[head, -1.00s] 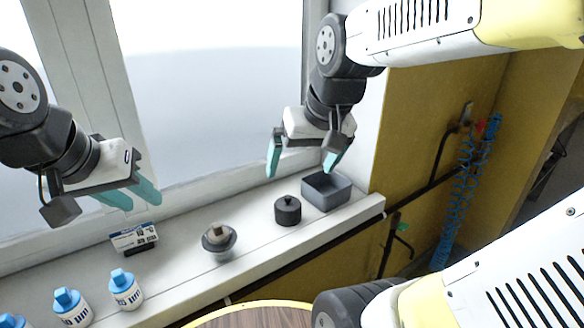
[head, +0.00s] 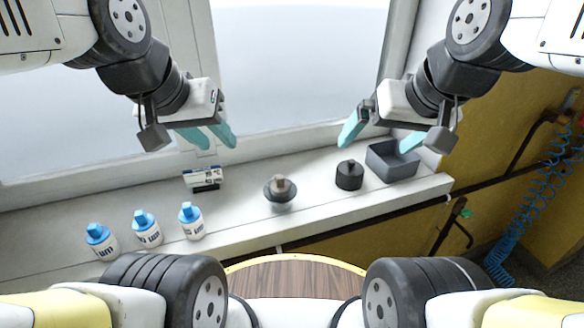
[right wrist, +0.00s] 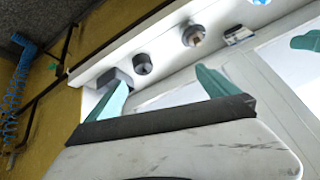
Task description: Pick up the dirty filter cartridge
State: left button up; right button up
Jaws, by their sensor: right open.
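A grey round cup (head: 280,199) with a brownish block-like piece (head: 281,185) in its top stands on the white sill; this piece may be the dirty filter cartridge, but I cannot be sure. The cup also shows in the right wrist view (right wrist: 194,36). A black cylinder with a small knob (head: 349,177) stands to its right. My right gripper (head: 375,143) is open and empty, above the sill near the black cylinder and the grey bin. My left gripper (head: 215,138) appears open and empty, above the small white-and-black box. Neither gripper touches anything.
The open grey bin (head: 393,163) stands at the sill's right end. The white-and-black box (head: 203,179) is left of the cup. Several blue-capped white bottles (head: 146,228) line the sill's left front. A window rises behind; a round wooden surface (head: 294,275) lies below.

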aim_at(280, 185)
jog(key=k+l+u, duration=0.1)
jog(key=l+u, duration=0.15)
jog(key=u, duration=0.15)
jog(key=k+l+u, duration=0.15)
jog(key=u, duration=0.25)
jog(key=k+l+u, duration=0.2)
jog(key=u, duration=0.2)
